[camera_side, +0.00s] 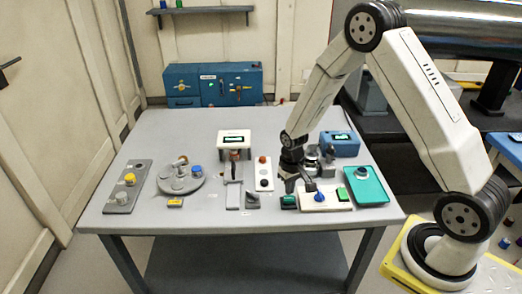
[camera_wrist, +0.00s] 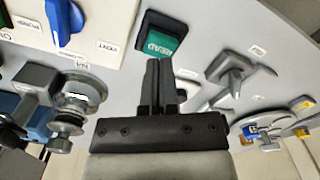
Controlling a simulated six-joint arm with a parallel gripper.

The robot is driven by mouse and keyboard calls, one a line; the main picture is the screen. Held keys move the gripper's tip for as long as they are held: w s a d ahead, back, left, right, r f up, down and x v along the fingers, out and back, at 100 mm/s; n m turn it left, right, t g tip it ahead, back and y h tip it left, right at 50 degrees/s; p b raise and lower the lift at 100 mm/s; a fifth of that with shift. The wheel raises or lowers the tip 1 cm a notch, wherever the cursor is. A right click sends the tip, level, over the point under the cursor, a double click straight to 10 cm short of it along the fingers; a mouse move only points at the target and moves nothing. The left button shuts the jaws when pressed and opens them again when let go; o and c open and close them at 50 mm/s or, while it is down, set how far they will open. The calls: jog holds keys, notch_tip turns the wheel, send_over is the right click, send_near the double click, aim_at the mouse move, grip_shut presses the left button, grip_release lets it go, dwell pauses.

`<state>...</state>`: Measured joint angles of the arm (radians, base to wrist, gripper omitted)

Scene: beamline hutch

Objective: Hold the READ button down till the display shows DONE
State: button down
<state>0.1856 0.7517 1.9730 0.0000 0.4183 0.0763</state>
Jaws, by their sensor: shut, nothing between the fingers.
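The READ button (camera_wrist: 161,42) is a green square cap in a black housing. In the side view it sits near the table's front edge (camera_side: 289,201). My gripper (camera_wrist: 160,64) is shut and empty, with its fingertips at the button's near edge in the wrist view. In the side view my gripper (camera_side: 291,186) is just above and behind the button. I cannot tell whether the tips touch the cap. Two displays show: one on a white stand (camera_side: 235,138) and one on a blue box (camera_side: 342,137). Their text is too small to read.
A white panel (camera_side: 312,204) with a blue knob (camera_side: 320,197) stands right of the button. A grey lever fixture (camera_side: 253,202) stands to its left. A teal tray (camera_side: 378,198) lies at the right. A round grey plate (camera_side: 170,183) is farther left.

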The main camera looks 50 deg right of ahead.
aim_at(289, 200)
jog(key=shift+r, duration=2.25)
jog(key=shift+r, duration=0.1)
jog(key=shift+s+a+r, duration=0.2)
jog(key=shift+a+r, duration=0.1)
jog(key=shift+r, duration=0.1)
jog(key=s+a+r+n+t, duration=0.2)
jog(key=s+a+r, duration=0.4)
jog(key=s, duration=0.5)
notch_tip(289, 200, up, 2)
jog(key=shift+a+r+n+t, duration=0.3)
jog(key=shift+a+n, duration=0.1)
jog(key=shift+n, duration=0.1)
